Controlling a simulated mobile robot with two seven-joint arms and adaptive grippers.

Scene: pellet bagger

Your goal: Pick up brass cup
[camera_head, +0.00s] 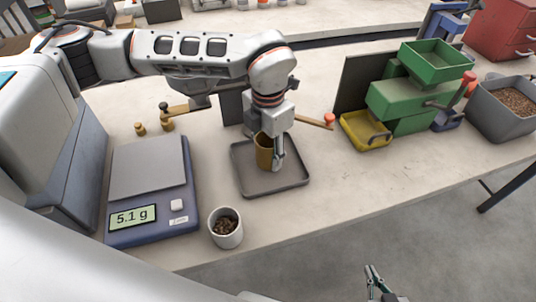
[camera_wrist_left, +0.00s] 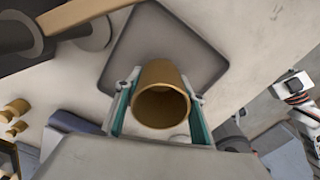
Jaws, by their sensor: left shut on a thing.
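The brass cup (camera_head: 264,152) is over a grey tray (camera_head: 290,186) in the middle of the bench. My left gripper (camera_head: 271,158) comes down from above and is shut on the cup. In the left wrist view the brass cup (camera_wrist_left: 161,94) sits between the two green-lined fingers of my left gripper (camera_wrist_left: 160,112), its round opening facing the camera. Whether the cup's base touches the tray is hard to tell. My right gripper (camera_head: 376,284) shows at the bottom edge, low in front of the bench and away from the cup; whether its fingers are open is unclear.
A blue scale (camera_head: 150,222) reading 5.1 g stands left of the tray. A white cup of dark pellets (camera_head: 226,228) is at the front. Brass weights (camera_head: 140,129) stand behind. A green machine (camera_head: 400,105), yellow tray (camera_head: 364,130) and grey pellet bin (camera_head: 505,108) are right.

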